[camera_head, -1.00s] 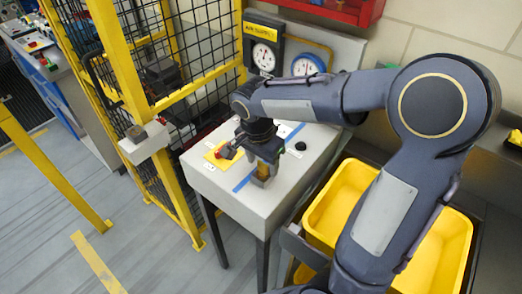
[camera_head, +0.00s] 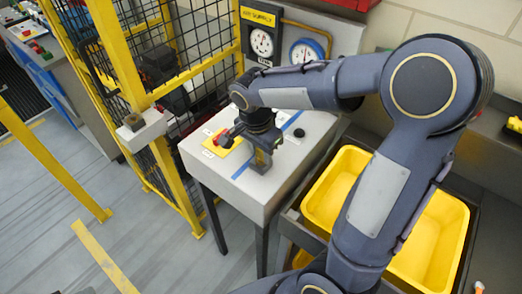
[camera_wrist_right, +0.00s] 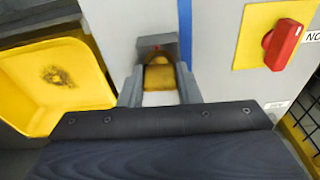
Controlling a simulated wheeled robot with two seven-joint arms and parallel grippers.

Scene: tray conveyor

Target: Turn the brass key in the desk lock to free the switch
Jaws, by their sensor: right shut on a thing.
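The brass key (camera_wrist_right: 160,80) shows in the right wrist view between the two fingers of my right gripper (camera_wrist_right: 158,88). It is at the grey lock block (camera_wrist_right: 157,46), which has a small red mark. My right gripper (camera_head: 262,160) is shut on the key, over the front part of the desk top. In the head view the gripper hides most of the key and lock. The red switch (camera_wrist_right: 283,44) sits on a yellow plate (camera_wrist_right: 258,38) beside the lock. It also shows in the head view (camera_head: 223,138), left of my gripper. My left gripper is not in view.
The grey desk (camera_head: 240,197) has a blue tape line and a black button (camera_head: 299,133). Yellow bins (camera_head: 335,190) stand right of it. A yellow-framed mesh fence (camera_head: 128,60) stands left. Two gauges (camera_head: 262,42) are behind. The floor at left is mostly clear.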

